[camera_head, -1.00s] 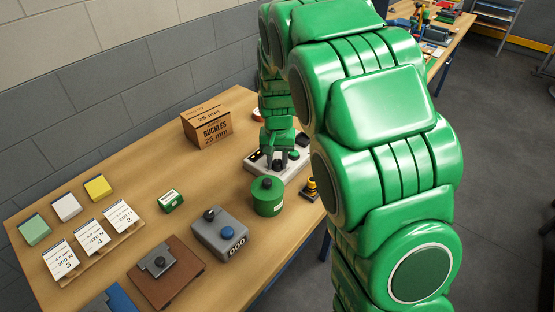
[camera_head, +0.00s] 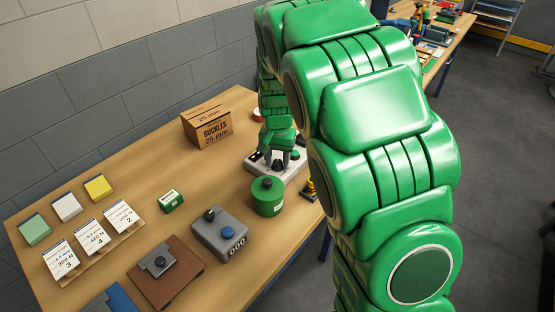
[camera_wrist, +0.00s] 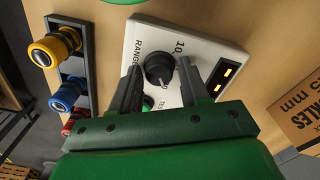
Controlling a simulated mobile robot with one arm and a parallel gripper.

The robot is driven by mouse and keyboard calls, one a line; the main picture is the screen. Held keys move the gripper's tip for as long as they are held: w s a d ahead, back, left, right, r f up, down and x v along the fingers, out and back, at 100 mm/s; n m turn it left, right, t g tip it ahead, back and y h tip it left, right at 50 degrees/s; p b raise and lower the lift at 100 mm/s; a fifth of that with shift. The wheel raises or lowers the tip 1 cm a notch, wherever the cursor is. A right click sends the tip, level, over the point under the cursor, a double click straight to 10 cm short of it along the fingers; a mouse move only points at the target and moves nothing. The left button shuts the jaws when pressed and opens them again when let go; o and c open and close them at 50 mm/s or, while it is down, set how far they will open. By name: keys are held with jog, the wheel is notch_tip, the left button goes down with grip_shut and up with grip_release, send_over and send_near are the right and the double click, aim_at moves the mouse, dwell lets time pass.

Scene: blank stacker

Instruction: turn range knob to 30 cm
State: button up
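The range knob (camera_wrist: 159,67) is a round black knob on a white panel box (camera_wrist: 215,50), seen in the wrist view. "RANGE" is printed to its left and "10" above right. A pale pointer mark shows on its lower part; a 30 mark cannot be made out. My gripper (camera_wrist: 160,66) has its two dark fingers apart, one on each side of the knob, with narrow gaps seeming to show. In the head view the gripper (camera_head: 276,160) is low over the box (camera_head: 290,172), and the knob is hard to see there.
A green round canister (camera_head: 267,198) stands close in front of the box. A cardboard buckles box (camera_head: 207,127) stands behind left. A rack with yellow (camera_wrist: 52,48) and blue (camera_wrist: 67,95) knobs lies left of the box in the wrist view. A grey counter box (camera_head: 219,234) is nearer.

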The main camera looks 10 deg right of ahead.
aim_at(278, 162)
jog(key=shift+o, duration=0.9)
notch_tip(278, 162, up, 8)
jog(key=shift+f, duration=0.25)
jog(key=shift+r, duration=0.1)
jog(key=shift+s, duration=0.1)
